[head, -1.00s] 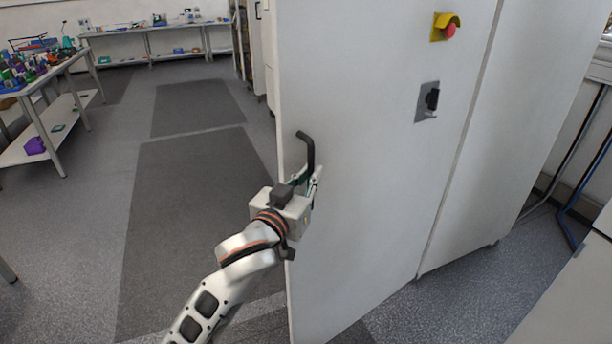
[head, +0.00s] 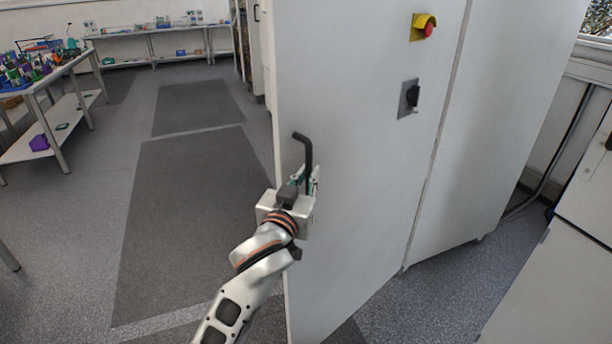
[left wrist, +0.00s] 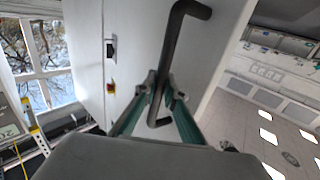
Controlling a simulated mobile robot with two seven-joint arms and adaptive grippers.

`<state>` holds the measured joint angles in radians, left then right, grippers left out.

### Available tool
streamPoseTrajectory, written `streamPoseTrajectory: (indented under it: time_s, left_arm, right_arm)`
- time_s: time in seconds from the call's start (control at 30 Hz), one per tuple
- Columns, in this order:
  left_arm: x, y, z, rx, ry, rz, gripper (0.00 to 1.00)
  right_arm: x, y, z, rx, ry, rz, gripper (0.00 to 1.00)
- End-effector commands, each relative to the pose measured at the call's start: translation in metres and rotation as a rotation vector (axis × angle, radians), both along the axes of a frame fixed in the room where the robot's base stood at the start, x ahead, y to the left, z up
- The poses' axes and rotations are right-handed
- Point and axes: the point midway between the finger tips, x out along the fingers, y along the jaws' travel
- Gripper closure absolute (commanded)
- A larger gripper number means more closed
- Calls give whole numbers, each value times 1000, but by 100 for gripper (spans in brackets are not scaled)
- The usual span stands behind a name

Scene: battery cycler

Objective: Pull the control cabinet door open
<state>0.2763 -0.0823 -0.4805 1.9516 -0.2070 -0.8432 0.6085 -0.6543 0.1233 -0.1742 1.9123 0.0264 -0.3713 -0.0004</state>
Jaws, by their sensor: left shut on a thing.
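The control cabinet door (head: 350,230) is a tall white panel in the middle of the head view. It stands at an angle to the white panel on its right; how far it is open I cannot tell. Its dark bent handle (head: 307,150) is near the left edge and also shows in the left wrist view (left wrist: 173,40). My left gripper (head: 304,182) is shut on the handle's lower part, with green-sided fingers on either side of it in the left wrist view (left wrist: 160,100). My right gripper is not in view.
The door carries a yellow-backed red button (head: 425,27) and a black rotary switch (head: 411,97). The white side panel (head: 480,140) adjoins it. Dark floor mats (head: 195,210) lie left of the door, with open floor around them. A cluttered workbench (head: 62,72) stands far left.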

Motion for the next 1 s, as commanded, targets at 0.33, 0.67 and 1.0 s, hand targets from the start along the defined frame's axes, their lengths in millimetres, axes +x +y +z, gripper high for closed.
streamPoseTrajectory:
  time_s: [0.33, 0.67, 1.0]
  left_arm:
    - [1, -2, 3, -1, -6, 2, 100]
    - [1, -2, 3, -1, -5, 2, 73]
    - [0, -1, 1, 0, -2, 3, 73]
  right_arm:
    - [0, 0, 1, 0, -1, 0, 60]
    - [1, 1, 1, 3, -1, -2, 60]
    - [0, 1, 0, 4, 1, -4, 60]
